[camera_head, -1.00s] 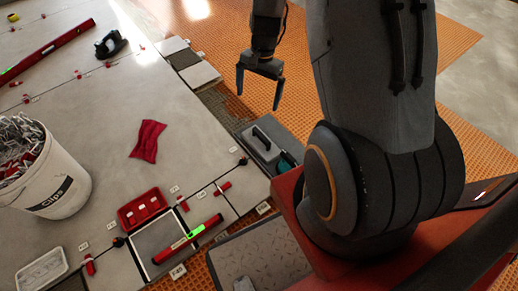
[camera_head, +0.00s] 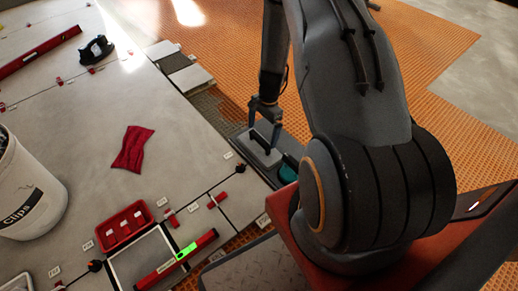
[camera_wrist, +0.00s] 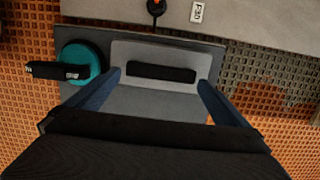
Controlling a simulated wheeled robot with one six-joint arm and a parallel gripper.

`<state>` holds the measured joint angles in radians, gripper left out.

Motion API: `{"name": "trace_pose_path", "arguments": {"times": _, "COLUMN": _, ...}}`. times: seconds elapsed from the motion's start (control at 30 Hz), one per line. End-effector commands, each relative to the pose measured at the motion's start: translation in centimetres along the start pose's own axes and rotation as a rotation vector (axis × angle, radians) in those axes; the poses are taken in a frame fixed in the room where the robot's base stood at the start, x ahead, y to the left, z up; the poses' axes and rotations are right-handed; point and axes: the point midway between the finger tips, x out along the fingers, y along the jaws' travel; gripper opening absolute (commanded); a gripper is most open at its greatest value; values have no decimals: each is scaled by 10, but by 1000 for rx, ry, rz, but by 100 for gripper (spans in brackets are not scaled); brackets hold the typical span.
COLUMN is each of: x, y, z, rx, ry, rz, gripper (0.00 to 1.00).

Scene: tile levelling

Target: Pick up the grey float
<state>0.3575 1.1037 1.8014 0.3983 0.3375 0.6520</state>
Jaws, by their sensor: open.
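The grey float (camera_wrist: 155,49) is a flat grey plate with a black bar handle (camera_wrist: 161,72). It lies on a dark grey board (camera_wrist: 73,34), handle up. In the head view the float (camera_head: 257,152) is partly hidden by my gripper. My gripper (camera_wrist: 160,82) is open, with one finger to each side of the handle in the wrist view. The fingers appear above the float, and I cannot tell whether they touch it. In the head view my gripper (camera_head: 264,129) points down over the board.
A teal round tool with a black handle (camera_wrist: 85,58) sits left of the float on the same board. Tiled floor with a red cloth (camera_head: 128,149), red tray (camera_head: 123,226), level (camera_head: 177,259) and clips bucket (camera_head: 30,195) lies left. Orange matting (camera_head: 225,45) is open behind.

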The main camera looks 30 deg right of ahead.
Motion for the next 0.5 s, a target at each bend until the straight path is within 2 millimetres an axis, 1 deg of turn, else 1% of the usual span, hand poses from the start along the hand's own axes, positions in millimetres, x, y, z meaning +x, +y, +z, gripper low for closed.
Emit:
{"name": "trace_pose_path", "arguments": {"times": 0.17, "x": 19, "y": -1, "z": 3, "rx": -1, "ry": -1, "rz": 2, "gripper": 100}}
{"name": "trace_pose_path", "arguments": {"times": 0.33, "x": 42, "y": -2, "z": 4, "rx": -1, "ry": -1, "rz": 2, "gripper": 100}}
{"name": "trace_pose_path", "arguments": {"times": 0.4, "x": 48, "y": -1, "z": 4, "rx": -1, "ry": -1, "rz": 2, "gripper": 100}}
{"name": "trace_pose_path", "arguments": {"times": 0.5, "x": 50, "y": -1, "z": 4, "rx": 0, "ry": 0, "rz": 1, "gripper": 100}}
